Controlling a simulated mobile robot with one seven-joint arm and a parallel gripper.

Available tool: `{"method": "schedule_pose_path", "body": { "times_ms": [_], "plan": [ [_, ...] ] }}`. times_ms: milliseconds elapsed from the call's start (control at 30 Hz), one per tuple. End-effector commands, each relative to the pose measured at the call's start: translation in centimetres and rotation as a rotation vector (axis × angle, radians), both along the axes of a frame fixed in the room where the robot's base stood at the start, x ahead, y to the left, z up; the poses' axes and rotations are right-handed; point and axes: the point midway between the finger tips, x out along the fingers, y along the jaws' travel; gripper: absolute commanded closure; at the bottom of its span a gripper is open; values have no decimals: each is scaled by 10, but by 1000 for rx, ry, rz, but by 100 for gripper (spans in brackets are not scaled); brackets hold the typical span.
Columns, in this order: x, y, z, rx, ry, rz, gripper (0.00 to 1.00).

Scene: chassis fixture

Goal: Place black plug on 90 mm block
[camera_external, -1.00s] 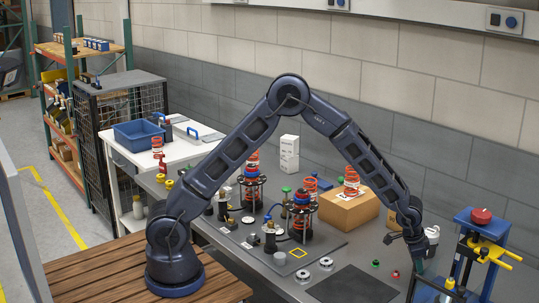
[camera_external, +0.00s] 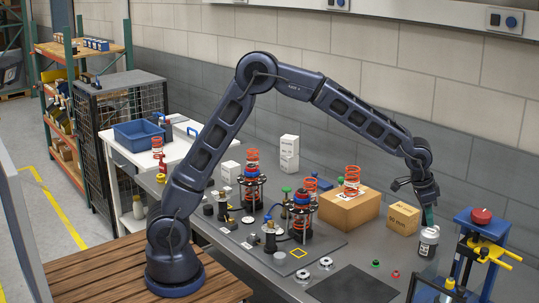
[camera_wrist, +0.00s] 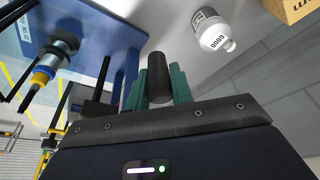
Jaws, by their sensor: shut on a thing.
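The black plug (camera_wrist: 158,78) is a dark cylinder held between the green fingers of my gripper (camera_wrist: 158,85) in the wrist view. In the external view my gripper (camera_external: 429,215) points down, raised off the table and to the right of the block; the plug is too small to make out there. The block (camera_external: 402,219) is a small tan box with a printed "mm" label, its first digit unclear. Its visible top is bare. A tan box corner (camera_wrist: 296,8) with lettering shows at the top right of the wrist view; I cannot tell which box.
A white and grey bottle (camera_external: 429,243) stands just below my gripper in the external view. A blue press with a red knob (camera_external: 481,215) stands to the right. A larger carton (camera_external: 348,212) with a red spring is left of the block. A dark mat (camera_external: 352,288) lies in front.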

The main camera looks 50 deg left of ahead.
Motion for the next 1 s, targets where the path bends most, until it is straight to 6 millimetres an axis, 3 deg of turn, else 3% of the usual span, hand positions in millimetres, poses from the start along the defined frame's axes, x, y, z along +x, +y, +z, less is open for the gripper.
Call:
{"method": "schedule_pose_path", "body": {
  "times_ms": [133, 267, 467, 700, 900, 1000],
  "plan": [
    [6, 4, 12, 1, 1, 17, 99],
    [28, 19, 21, 3, 3, 83, 99],
    [89, 69, 42, 9, 7, 282, 99],
    [156, 140, 74, 10, 6, 536, 99],
    [189, 184, 95, 8, -1, 686, 99],
    [197, 196, 102, 8, -2, 725, 99]
  ]
}}
